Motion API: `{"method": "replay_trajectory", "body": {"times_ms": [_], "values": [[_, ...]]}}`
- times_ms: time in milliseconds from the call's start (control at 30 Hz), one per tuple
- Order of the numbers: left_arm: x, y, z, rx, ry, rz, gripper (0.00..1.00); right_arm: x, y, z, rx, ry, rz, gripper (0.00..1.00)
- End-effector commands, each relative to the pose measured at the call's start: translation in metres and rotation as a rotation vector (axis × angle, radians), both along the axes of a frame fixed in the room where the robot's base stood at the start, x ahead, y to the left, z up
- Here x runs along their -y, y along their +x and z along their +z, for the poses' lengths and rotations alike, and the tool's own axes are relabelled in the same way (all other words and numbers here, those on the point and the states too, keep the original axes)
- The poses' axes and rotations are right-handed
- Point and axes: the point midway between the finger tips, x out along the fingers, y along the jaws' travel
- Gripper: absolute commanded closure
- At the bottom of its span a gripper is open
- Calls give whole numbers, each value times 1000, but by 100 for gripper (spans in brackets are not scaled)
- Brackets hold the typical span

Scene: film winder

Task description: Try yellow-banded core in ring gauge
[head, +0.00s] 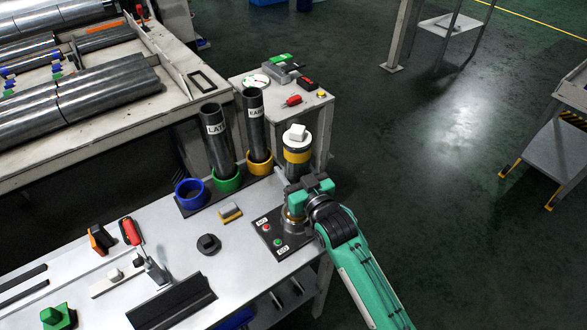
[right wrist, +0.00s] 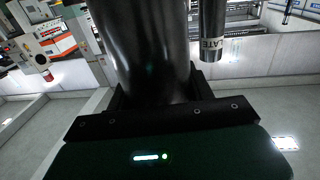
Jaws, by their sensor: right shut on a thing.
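The yellow-banded core (head: 297,155) is a dark upright cylinder with a yellow band and a white top bearing a small white block. My right gripper (head: 308,187) is around its lower part and shut on it. In the right wrist view the core's dark side (right wrist: 140,50) rises from between the jaws (right wrist: 160,112). A dark base plate (head: 268,228) with a red and a green button lies just below the gripper. A brass-coloured ring (head: 291,216) on it is partly hidden by the gripper; I cannot tell whether the core is inside it. My left gripper is out of view.
Two labelled dark tubes (head: 216,140) (head: 254,122) stand in green and yellow rings. An empty blue ring (head: 178,193) is beside them. A yellow-grey block (head: 230,212) and a black knobbed piece (head: 208,244) lie on the bench. A small table (head: 318,104) stands behind.

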Motion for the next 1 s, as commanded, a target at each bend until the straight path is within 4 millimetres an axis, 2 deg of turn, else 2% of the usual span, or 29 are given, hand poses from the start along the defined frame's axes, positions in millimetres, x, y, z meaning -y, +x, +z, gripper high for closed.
{"method": "replay_trajectory", "body": {"times_ms": [667, 1000], "values": [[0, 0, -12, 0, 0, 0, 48, 0, 0, -21, 1, 0, 0, 76], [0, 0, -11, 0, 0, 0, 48, 0, 0, -20, 1, 0, 0, 76]]}}
